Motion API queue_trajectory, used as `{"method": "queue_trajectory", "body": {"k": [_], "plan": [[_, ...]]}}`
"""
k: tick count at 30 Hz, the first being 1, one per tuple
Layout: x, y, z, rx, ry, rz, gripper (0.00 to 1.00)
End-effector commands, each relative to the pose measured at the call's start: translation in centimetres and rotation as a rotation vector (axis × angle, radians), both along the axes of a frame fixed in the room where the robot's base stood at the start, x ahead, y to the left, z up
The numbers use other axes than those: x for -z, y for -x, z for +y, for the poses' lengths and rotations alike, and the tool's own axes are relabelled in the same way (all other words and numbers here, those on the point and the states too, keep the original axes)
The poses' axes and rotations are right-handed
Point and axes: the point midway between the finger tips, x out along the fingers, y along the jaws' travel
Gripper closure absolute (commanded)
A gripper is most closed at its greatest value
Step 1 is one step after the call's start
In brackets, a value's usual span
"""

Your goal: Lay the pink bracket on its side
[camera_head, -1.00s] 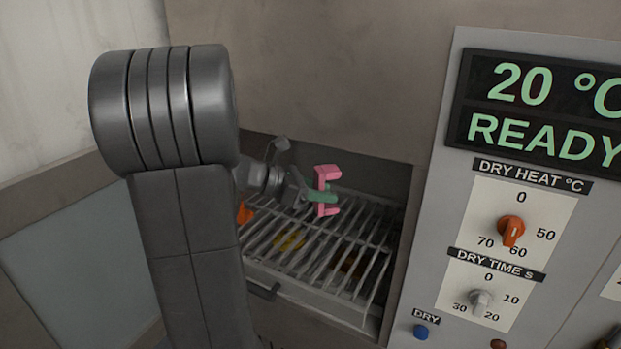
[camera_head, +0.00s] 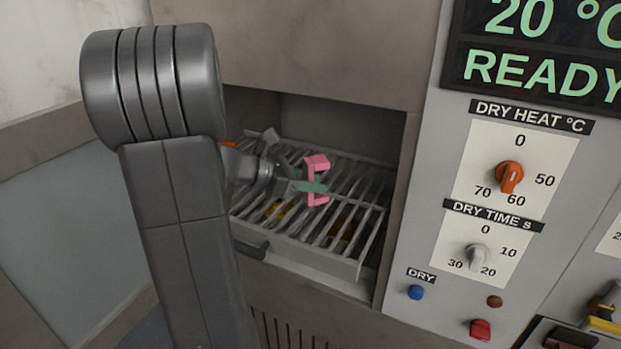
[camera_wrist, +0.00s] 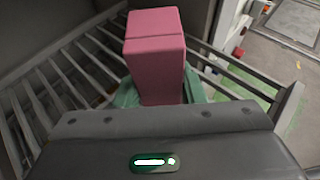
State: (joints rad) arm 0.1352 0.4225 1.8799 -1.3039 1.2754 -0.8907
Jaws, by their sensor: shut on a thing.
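The pink bracket (camera_head: 316,164) is in my gripper (camera_head: 308,186), over the wire rack (camera_head: 352,251) inside the recess. In the head view the bracket stands upright, its arms pointing right, with green fingers across its middle. In the wrist view the pink bracket (camera_wrist: 155,55) rises between the green fingers of my gripper (camera_wrist: 158,97). Its lower part is hidden there. I cannot tell whether its lower end touches the rack bars.
Something yellow (camera_head: 278,210) shows through the rack bars. The recess has a wall on its right beside a control panel (camera_head: 425,215) with an orange knob (camera_head: 509,177) and a grey knob (camera_head: 478,257). A blue button (camera_head: 415,292) sits below. The rack's right part is bare.

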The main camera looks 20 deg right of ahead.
Motion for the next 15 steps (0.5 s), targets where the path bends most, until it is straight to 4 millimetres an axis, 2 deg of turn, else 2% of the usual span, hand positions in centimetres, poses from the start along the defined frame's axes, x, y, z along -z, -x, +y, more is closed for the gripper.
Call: {"method": "queue_trajectory", "body": {"k": [1,4,15], "plan": [[0.81,-0.01,-0.01,0.0,0.001,0.0,1.0],[1.38,-0.02,-0.01,0.0,0.001,-0.001,1.0],[1.55,-0.03,-0.01,-0.001,0.001,-0.001,1.0]]}}
